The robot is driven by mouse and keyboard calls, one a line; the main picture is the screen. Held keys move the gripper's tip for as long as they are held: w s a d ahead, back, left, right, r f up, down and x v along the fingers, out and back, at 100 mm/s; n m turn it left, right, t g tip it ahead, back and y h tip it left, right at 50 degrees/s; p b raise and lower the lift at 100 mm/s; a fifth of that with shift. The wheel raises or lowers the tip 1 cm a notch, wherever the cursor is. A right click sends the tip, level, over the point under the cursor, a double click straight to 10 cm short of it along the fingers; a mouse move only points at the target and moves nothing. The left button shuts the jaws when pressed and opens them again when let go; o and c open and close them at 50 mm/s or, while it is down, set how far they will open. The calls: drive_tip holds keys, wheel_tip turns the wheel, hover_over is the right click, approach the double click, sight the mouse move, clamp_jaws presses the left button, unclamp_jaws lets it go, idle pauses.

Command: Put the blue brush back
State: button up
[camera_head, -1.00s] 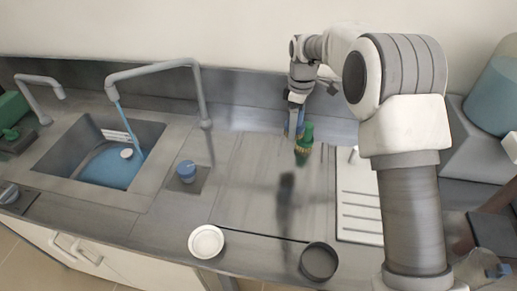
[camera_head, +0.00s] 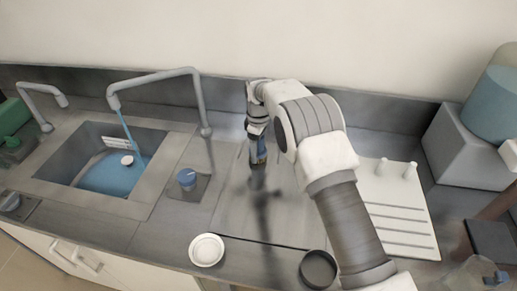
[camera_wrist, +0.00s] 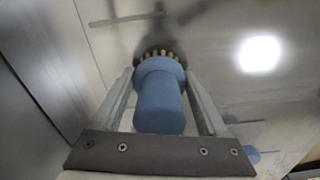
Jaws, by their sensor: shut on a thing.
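My gripper (camera_wrist: 159,78) is shut on the blue brush (camera_wrist: 160,103), with one finger on each side of its blue body. Pale bristles (camera_wrist: 157,53) show at the brush's far end in the wrist view. Only a small blue part of the brush (camera_head: 261,149) shows there. The brush appears held above the counter, with a dark shadow below. I cannot make out an empty place for the brush.
A sink (camera_head: 100,158) with a tap lies left. A white dish (camera_head: 207,250) and dark dish (camera_head: 318,268) sit at the front edge. The white board (camera_head: 395,210) with pegs is right. The counter's middle is clear.

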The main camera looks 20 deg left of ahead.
drive_tip(key=shift+f, duration=0.1)
drive_tip(key=shift+f, duration=0.15)
drive_tip(key=o, duration=1.2)
wheel_tip(320, 180, up, 12)
drive_tip(key=shift+r, duration=0.2)
